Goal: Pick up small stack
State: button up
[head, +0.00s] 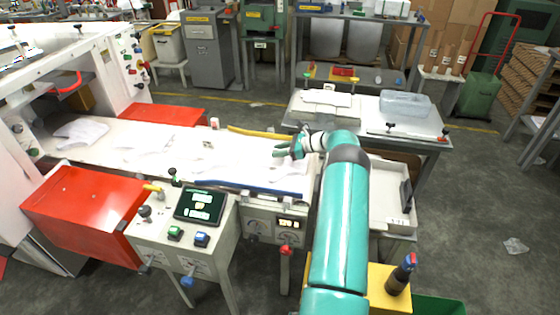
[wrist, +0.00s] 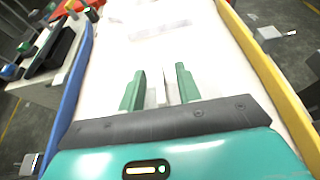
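White film glove pieces lie on the long white work surface (head: 185,178). One thin piece (head: 150,143) is in the middle and a larger pile (head: 80,131) is at the left end. My gripper (head: 283,150) is over the right end of the surface. In the wrist view its two green fingers (wrist: 160,72) stand apart, with a narrow white shape (wrist: 161,92) between them. I cannot tell whether they touch it. Another white stack (wrist: 160,24) lies farther ahead on the surface.
A blue rail (wrist: 72,90) and a yellow rail (wrist: 268,65) edge the surface. A control box with a screen (head: 200,205) and a red panel (head: 85,205) stand in front. A side table (head: 425,125) with a clear bin (head: 405,104) is at the back right.

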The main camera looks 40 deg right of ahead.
grip_shut()
jog(key=shift+r, duration=0.1)
jog(key=shift+r, duration=0.45)
notch_tip(320, 180, up, 2)
jog(key=shift+r, duration=0.1)
notch_tip(320, 180, up, 6)
send_over(273, 166)
jog(key=s+a+r, duration=0.2)
jog(key=a+r, duration=0.1)
jog(key=a, duration=0.5)
jog(key=shift+s+r, duration=0.35)
jog(key=shift+r, duration=0.05)
